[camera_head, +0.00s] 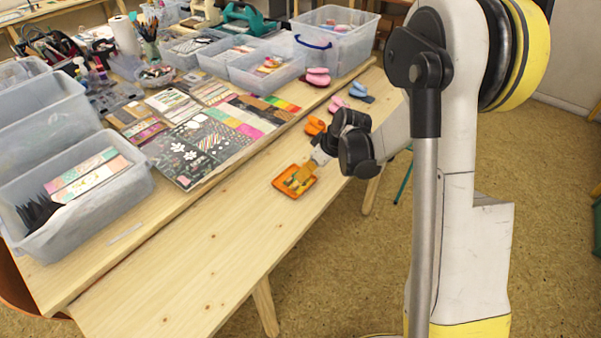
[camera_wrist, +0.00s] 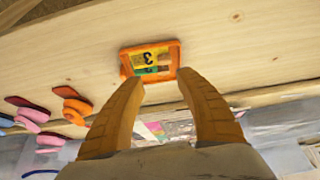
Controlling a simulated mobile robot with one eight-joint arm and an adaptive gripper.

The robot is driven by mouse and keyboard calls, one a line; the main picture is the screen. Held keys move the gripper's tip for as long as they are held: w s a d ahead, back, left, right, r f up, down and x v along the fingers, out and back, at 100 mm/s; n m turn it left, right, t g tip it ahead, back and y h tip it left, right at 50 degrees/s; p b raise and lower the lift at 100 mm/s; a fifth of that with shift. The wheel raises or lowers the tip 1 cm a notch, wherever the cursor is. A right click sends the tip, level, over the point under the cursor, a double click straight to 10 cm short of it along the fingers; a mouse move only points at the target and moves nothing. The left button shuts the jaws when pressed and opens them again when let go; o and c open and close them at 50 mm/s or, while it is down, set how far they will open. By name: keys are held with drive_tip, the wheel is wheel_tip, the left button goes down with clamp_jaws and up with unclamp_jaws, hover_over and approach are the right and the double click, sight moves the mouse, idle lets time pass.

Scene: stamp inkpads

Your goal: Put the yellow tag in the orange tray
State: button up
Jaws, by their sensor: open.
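The orange tray (camera_head: 281,186) lies on the front part of the wooden table; it also shows in the wrist view (camera_wrist: 125,65). The yellow tag (camera_wrist: 155,56), marked with a dark 3, lies inside the tray. A green tag (camera_wrist: 146,71) lies beside it in the tray, on the side nearer my fingers. My gripper (camera_wrist: 160,77) is open and empty, its two fingertips spread near the tray's edge. In the head view my gripper is over the tray and hides part of it.
An orange stamp and pad (camera_head: 315,126), pink pieces (camera_head: 338,104) and a blue piece (camera_head: 361,90) stand farther along the table's right edge. Paper sheets (camera_head: 190,150) and clear bins (camera_head: 120,190) fill the back. The front left table strip is clear.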

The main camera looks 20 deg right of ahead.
drive_tip(key=s+a+r+m+t+h, duration=0.1)
drive_tip(key=s+r+m, duration=0.1)
drive_tip(key=s+r, duration=0.5)
drive_tip(key=s+a+r+m+h, duration=0.1)
drive_tip(key=s+r, duration=0.3)
drive_tip(key=r, duration=0.5)
drive_tip(key=s+r+m+t+h, duration=0.1)
drive_tip(key=s+r+m, duration=0.3)
drive_tip(key=s, duration=1.1)
drive_tip(key=shift+s+a+t+p, duration=0.15)
drive_tip(key=shift+a+t+p, duration=0.1)
drive_tip(key=shift+t+p, duration=0.05)
